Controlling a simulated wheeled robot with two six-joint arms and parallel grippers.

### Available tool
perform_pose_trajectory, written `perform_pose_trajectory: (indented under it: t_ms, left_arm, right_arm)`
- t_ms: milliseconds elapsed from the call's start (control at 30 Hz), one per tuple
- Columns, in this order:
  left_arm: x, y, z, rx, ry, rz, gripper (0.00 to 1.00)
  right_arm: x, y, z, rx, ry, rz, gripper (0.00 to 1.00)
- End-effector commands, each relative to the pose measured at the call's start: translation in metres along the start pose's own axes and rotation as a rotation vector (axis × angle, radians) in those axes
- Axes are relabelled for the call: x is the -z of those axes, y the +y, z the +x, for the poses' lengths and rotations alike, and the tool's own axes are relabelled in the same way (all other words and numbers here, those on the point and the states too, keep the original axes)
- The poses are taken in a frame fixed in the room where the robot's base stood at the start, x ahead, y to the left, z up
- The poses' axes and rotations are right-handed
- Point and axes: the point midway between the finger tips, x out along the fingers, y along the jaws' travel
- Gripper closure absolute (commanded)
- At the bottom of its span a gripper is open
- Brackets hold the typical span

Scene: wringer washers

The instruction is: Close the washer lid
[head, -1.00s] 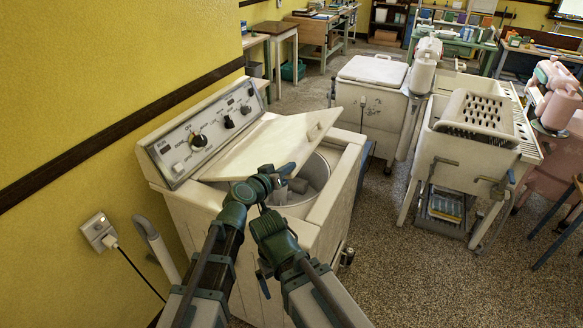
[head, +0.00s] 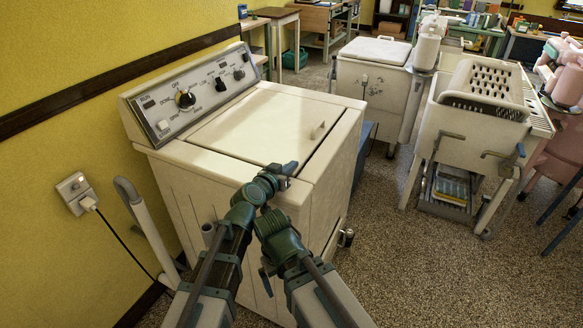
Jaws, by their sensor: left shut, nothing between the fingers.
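The white washer (head: 185,178) stands against the yellow wall, with its control panel at the back. Its lid (head: 255,125) lies down over the tub opening and looks flat, with a thin dark seam along its right edge. The tub is hidden. My left gripper (head: 287,171) is shut and empty at the front right corner of the lid; I cannot tell if it touches. My right arm bends below it in front of the washer, and its fingers do not show clearly.
A second white washer (head: 372,85) and a wringer washer with a perforated top (head: 480,100) stand to the right. A grey hose (head: 143,215) and a wall socket (head: 76,190) are at left. The speckled floor (head: 420,275) at lower right is clear.

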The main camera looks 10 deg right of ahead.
Motion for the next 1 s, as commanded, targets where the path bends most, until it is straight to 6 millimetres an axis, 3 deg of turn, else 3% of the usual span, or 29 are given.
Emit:
perform_pose_trajectory:
  t_ms: [667, 1000]
  left_arm:
    - [-0.01, 0.002, -0.004, -0.008, -0.013, 0.007, 1.0]
    - [-0.006, 0.002, -0.048, 0.001, -0.004, 0.005, 1.0]
  right_arm:
    - [0.0, -0.001, 0.006, 0.0, 0.0, 0.0, 0.0]
    - [0.0, 0.001, -0.006, 0.0, 0.0, 0.0, 0.0]
